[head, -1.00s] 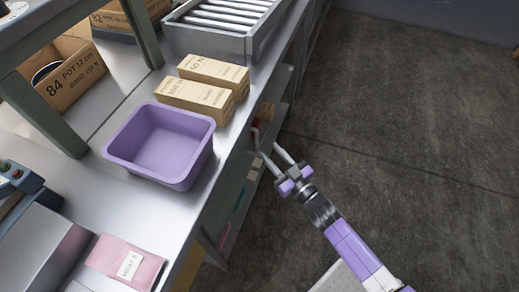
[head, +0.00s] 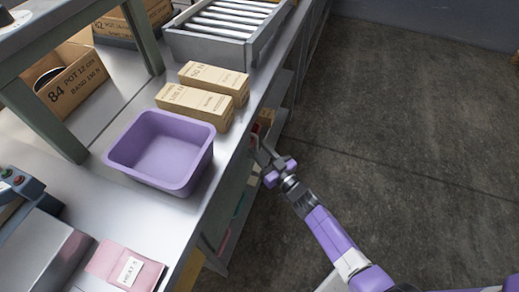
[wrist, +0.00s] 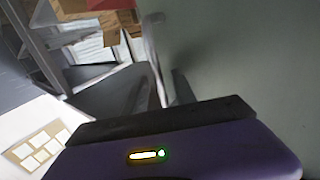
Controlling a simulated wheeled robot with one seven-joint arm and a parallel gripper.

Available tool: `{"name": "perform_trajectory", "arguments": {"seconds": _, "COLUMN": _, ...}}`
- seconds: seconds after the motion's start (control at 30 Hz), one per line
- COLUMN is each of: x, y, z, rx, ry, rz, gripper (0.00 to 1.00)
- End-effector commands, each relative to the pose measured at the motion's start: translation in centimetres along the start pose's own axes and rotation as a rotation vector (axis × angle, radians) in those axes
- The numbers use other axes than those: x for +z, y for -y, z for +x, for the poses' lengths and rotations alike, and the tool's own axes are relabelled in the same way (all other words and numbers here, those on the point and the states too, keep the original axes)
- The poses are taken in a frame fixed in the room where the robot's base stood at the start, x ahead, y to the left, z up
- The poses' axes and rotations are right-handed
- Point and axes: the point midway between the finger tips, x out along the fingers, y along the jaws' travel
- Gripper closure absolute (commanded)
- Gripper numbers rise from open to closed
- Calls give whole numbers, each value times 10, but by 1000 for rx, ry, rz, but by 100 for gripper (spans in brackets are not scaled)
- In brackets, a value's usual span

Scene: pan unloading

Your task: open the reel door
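A plain grey-green panel (wrist: 240,60), which looks like the reel door, fills the right of the wrist view. A pale upright bar (wrist: 155,45), apparently its handle, stands at the panel's left edge. My gripper (head: 261,153) is at the bench's right side, below the top. In the wrist view, its fingers (wrist: 160,88) are apart, with the bar's lower end between them. I see no firm contact with the bar. In the head view, the bench top and my gripper hide most of the door.
The bench carries a purple tub (head: 160,180), two tan cartons (head: 195,104), a roller rack (head: 215,38) and a pink packet (head: 122,268). Shelves with small boxes (head: 265,118) lie under the bench edge. The floor (head: 410,120) to the right is clear.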

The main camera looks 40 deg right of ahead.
Motion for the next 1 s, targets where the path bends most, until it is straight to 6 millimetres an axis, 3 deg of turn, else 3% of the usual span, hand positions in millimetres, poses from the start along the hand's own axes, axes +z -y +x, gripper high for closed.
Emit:
{"name": "perform_trajectory", "arguments": {"seconds": 0.17, "x": 0, "y": 0, "z": 0, "rx": 0, "ry": 0, "rz": -1, "gripper": 70}}
{"name": "perform_trajectory", "arguments": {"seconds": 0.3, "x": 0, "y": 0, "z": 0, "rx": 0, "ry": 0, "rz": -1, "gripper": 97}}
{"name": "perform_trajectory", "arguments": {"seconds": 0.33, "x": 0, "y": 0, "z": 0, "rx": 0, "ry": 0, "rz": -1, "gripper": 100}}
{"name": "perform_trajectory", "arguments": {"seconds": 1.0, "x": 0, "y": 0, "z": 0, "rx": 0, "ry": 0, "rz": -1, "gripper": 100}}
